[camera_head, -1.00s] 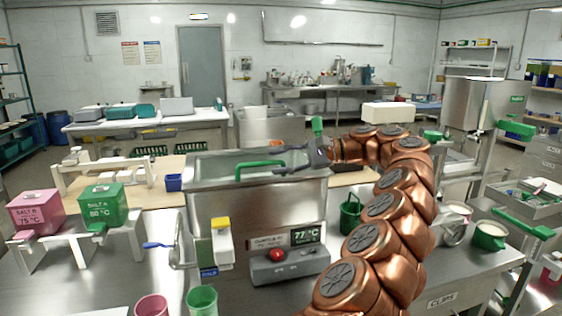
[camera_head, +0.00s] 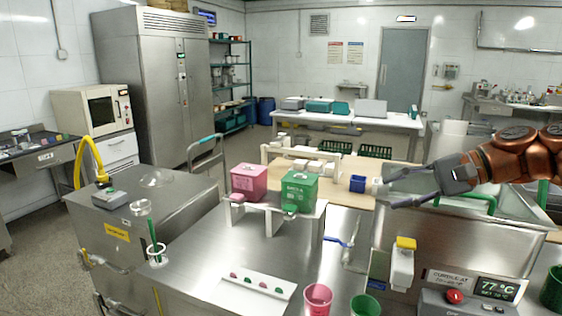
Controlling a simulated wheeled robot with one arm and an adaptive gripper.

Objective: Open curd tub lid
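A steel tub (camera_head: 445,245) stands at the right, with a label that seems to read "CURDLE AT" and a 77 °C display (camera_head: 497,289) at its front. I take it for the curd tub, but cannot be sure. A green bar handle (camera_head: 478,202) shows on its top, where the lid (camera_head: 420,200) appears to lie flat. My gripper (camera_head: 391,190) reaches in from the right above the tub's left part. Its grey fingers are spread, point left and hold nothing. My arm and gripper hide part of the tub's top.
A pink box (camera_head: 249,180) and a green box (camera_head: 299,190) stand on a white stand left of the tub. A yellow-topped dispenser (camera_head: 402,262) is at the tub's front. Pink (camera_head: 318,298) and green cups (camera_head: 364,305) stand at the front. The steel counter (camera_head: 215,245) has bare room.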

